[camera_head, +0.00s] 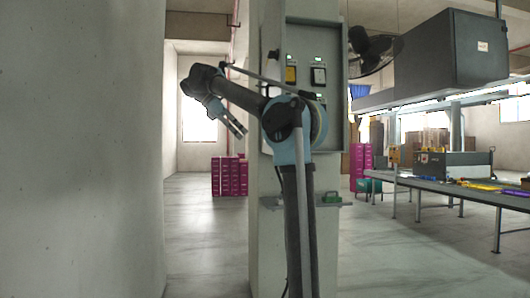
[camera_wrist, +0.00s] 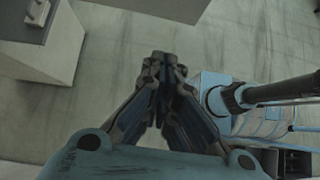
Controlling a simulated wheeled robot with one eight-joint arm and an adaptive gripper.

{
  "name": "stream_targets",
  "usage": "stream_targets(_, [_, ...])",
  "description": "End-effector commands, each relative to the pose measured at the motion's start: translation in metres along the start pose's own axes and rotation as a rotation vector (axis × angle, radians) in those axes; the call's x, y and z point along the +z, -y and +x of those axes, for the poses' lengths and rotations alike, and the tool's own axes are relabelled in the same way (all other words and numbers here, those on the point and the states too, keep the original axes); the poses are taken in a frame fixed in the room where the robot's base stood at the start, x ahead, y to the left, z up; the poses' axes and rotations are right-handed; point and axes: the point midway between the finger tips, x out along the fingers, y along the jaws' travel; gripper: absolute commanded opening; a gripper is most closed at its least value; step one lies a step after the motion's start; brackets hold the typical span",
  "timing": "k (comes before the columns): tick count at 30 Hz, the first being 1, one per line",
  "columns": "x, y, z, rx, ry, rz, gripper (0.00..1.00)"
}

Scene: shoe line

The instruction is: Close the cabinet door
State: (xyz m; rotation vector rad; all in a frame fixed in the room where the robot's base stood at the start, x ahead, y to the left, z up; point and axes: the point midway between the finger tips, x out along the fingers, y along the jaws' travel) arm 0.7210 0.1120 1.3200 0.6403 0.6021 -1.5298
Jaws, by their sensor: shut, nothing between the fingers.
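The grey cabinet (camera_head: 336,85) is mounted on the concrete pillar. Its front stands open and shows switches inside, one yellow (camera_head: 290,75) and one black (camera_head: 318,76). I cannot make out the door clearly in the head view; my arm crosses in front of the cabinet. My gripper (camera_head: 240,131) is left of the pillar, pointing down and right, apart from the cabinet. In the wrist view my gripper (camera_wrist: 162,62) has its fingertips together and holds nothing. A plain grey panel (camera_wrist: 150,6) shows at the top edge there; I cannot tell whether it is the door.
A small shelf (camera_head: 335,205) with a green item juts from the pillar below the cabinet. A concrete wall (camera_head: 80,150) fills the left. Magenta crates (camera_head: 229,177) stand behind. A long work table (camera_head: 470,190) is at right. Floor between wall and pillar is clear.

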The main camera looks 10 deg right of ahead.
Motion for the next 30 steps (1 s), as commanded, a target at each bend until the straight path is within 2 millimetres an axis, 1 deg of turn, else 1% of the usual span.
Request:
stream_targets(3, [0.001,-0.001,0.002,0.0,0.006,-0.008,0.0])
stream_targets(7, [0.001,-0.001,0.017,-0.002,0.006,-0.006,0.0])
stream_targets(21, [0.001,-0.001,0.099,-0.002,0.005,-0.005,0.0])
stream_targets(25, [0.015,-0.001,0.112,-0.002,0.004,-0.004,0.0])
stream_targets(30, [0.025,-0.001,0.122,-0.002,0.004,-0.004,0.0])
